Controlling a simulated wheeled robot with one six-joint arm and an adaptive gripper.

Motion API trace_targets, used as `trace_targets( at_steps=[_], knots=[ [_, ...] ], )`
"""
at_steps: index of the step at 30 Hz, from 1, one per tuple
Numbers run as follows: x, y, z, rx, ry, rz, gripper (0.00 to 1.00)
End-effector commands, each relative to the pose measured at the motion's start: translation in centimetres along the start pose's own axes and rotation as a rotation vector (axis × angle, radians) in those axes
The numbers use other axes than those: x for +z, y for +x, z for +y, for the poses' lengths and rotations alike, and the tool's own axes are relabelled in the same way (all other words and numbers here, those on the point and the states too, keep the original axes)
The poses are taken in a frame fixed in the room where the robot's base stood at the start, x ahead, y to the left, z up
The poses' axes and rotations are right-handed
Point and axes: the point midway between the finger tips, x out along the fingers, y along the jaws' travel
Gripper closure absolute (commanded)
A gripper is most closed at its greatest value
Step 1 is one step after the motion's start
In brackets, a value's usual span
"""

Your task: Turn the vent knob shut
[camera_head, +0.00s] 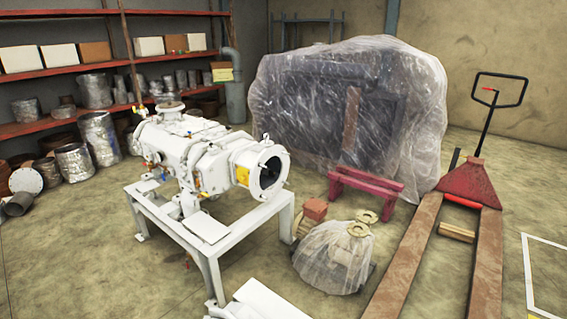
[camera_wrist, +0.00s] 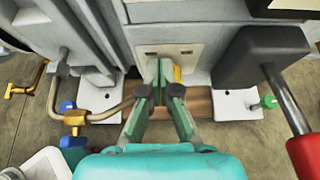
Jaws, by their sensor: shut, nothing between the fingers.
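The white screw vacuum pump (camera_head: 185,150) stands on a white frame (camera_head: 214,252) in the head view. Small coloured fittings show on its left side, but they are too small there to tell a vent knob. In the wrist view, my gripper (camera_wrist: 160,80) is shut and empty, its green fingertips together in front of the pump's pale lower face (camera_wrist: 180,58). A blue knob (camera_wrist: 68,106) on a brass valve (camera_wrist: 75,122) is left of the fingers. A green knob (camera_wrist: 268,102) is at the right. I cannot tell which is the vent knob. My gripper is not in the head view.
In the wrist view, a bent pipe (camera_wrist: 110,112) runs left of the fingers, and a dark block (camera_wrist: 262,55) and red handle (camera_wrist: 306,152) lie right. In the head view, shelves (camera_head: 100,60) stand behind the pump, and a pallet jack (camera_head: 470,185) is at the right.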

Motion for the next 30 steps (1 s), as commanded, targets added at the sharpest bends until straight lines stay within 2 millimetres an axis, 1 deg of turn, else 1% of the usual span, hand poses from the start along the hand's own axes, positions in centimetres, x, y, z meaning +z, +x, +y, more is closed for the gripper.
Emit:
trace_targets(
  at_steps=[1,8,11,24,30],
  knots=[
    [-0.2,-0.2,0.2,0.001,0.002,0.006,1.00],
    [0.4,-0.4,0.3,0.000,0.000,0.004,1.00],
    [0.3,-0.7,0.3,-0.001,0.001,0.004,1.00],
    [-1.7,-4.5,0.2,-0.005,0.003,0.002,1.00],
    [-2.3,-5.6,0.3,-0.001,0.002,0.002,1.00]
  ],
)
